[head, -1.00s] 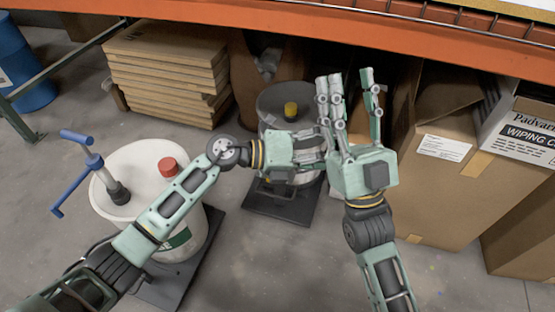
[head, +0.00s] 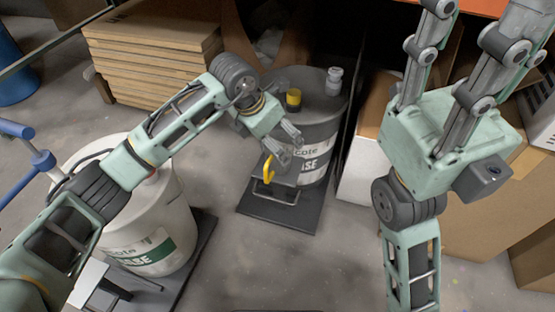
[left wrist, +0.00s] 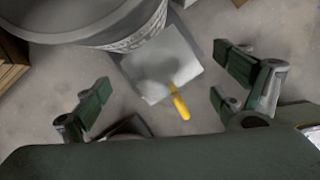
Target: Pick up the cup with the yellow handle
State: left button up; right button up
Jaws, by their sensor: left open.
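The yellow handle of the cup (head: 268,170) shows in the head view, just below my left gripper (head: 290,149), in front of the dark drum. In the left wrist view the yellow handle (left wrist: 180,103) lies between the spread fingers of my left gripper (left wrist: 160,98), apart from both. The cup's body is hard to make out against the pale grey square and shadow behind it. My left gripper is open and empty. My right gripper (head: 440,65) is raised at the upper right, fingers spread and empty, with the tips partly cut off by the frame.
A dark drum (head: 318,125) with a yellow cap stands on a black platform (head: 290,214). A white drum (head: 185,225) with a blue pump stands at left, partly behind my left arm. Stacked boards (head: 150,60) stand behind; cardboard boxes (head: 470,215) fill the right.

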pick_arm(q)
jog(key=b+x, duration=0.1)
jog(key=x, duration=0.2)
jog(key=shift+w+f+b, duration=0.15)
jog(key=shift+f+b, duration=0.15)
jog(key=shift+b, duration=0.05)
jog(key=shift+c, duration=0.2)
jog(key=c, duration=1)
